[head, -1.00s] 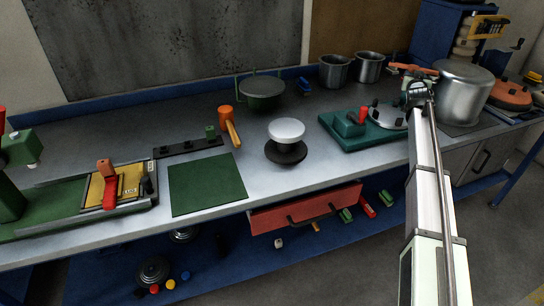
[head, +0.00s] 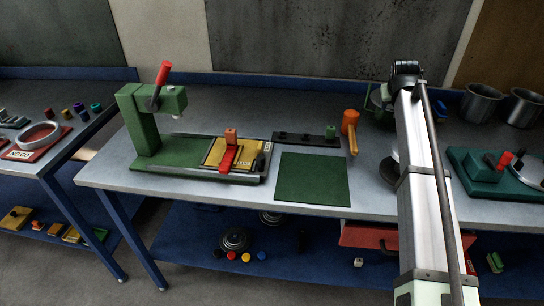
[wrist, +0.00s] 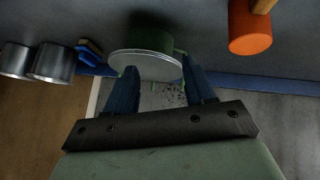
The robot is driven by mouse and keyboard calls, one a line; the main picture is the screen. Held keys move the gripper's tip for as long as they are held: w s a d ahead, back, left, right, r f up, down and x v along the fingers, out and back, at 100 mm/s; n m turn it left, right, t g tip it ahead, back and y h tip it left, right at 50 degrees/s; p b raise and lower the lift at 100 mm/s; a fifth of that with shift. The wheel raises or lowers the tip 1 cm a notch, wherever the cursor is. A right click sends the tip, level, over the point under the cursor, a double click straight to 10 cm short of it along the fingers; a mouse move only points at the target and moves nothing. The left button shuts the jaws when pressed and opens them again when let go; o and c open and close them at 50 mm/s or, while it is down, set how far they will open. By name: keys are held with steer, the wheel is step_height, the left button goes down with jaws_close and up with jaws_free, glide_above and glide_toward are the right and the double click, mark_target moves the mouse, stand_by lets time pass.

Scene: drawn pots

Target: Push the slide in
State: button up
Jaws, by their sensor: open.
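The slide (head: 230,153) is a yellow plate with a red clamp handle and an orange block on top. It lies on the right part of the long green base (head: 165,160) of a press, to the right of the press's green upright (head: 139,120) and apart from it. My gripper (head: 405,72) is high at the upper right of the head view, far to the right of the slide. In the wrist view my gripper (wrist: 162,92) has its blue fingers apart and nothing between them. The slide does not show in the wrist view.
A red lever (head: 159,82) rises from the press. A dark rail (head: 300,138), an orange mallet (head: 350,125) and a green mat (head: 313,180) lie right of the slide. A lidded green pot (wrist: 147,60) is beyond my fingers. Bench in front of the press is narrow.

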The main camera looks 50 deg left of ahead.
steer(key=s+a+n+g, duration=0.2)
steer(key=s+a, duration=0.2)
steer(key=s, duration=0.4)
steer(key=s+a+n+g, duration=0.1)
steer(key=s+a, duration=0.3)
steer(key=s, duration=0.3)
steer(key=n+g+h, duration=0.4)
steer(key=n, duration=0.3)
glide_toward(260, 156)
step_height(260, 156, down, 10)
steer(key=shift+f, duration=0.15)
steer(key=shift+c, duration=0.2)
jaws_close()
